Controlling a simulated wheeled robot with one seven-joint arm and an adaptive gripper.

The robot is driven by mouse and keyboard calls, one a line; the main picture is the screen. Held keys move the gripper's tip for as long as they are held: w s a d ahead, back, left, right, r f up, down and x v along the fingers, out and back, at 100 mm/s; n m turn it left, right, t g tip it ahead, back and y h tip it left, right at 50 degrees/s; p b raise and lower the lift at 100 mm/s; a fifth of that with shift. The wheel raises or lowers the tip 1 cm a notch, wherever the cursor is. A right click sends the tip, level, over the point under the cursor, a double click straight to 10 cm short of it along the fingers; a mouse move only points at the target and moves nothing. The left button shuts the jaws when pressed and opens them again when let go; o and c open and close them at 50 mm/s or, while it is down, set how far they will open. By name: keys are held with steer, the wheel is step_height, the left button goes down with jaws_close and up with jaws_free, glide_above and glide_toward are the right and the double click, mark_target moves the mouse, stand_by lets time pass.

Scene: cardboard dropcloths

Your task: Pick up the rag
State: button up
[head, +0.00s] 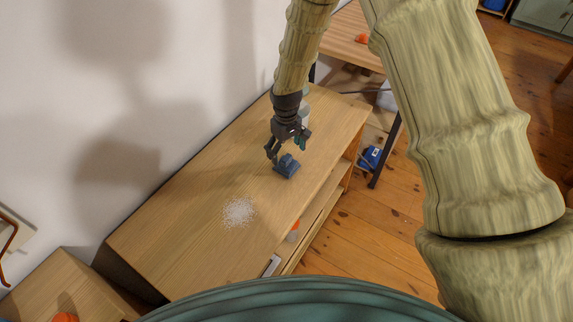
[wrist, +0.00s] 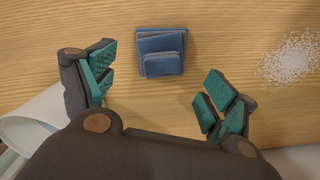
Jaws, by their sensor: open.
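The rag (head: 287,167) is a small folded blue cloth lying on the wooden cabinet top (head: 180,245). In the wrist view the rag (wrist: 161,52) lies flat in stacked folds, ahead of and between my fingers. My gripper (head: 288,151) is open and empty, just above and beside the rag in the head view. In the wrist view my gripper (wrist: 155,85) shows its two teal-padded fingers spread wide, with the rag apart from both. The exact height above the cabinet top is hard to tell.
A pile of white grains (head: 239,212) lies on the cabinet top, also in the wrist view (wrist: 290,58). A pale cylindrical object (wrist: 35,120) is close to the left finger. The wall (head: 110,120) runs along the cabinet's back. The cabinet top's near end is mostly clear.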

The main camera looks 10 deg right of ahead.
mark_target(287, 157)
steer(key=shift+s+f, duration=0.25)
steer(key=shift+f, duration=0.15)
steer(key=shift+f+p, duration=0.5)
steer(key=shift+f, duration=1.45)
steer(key=c, duration=0.9)
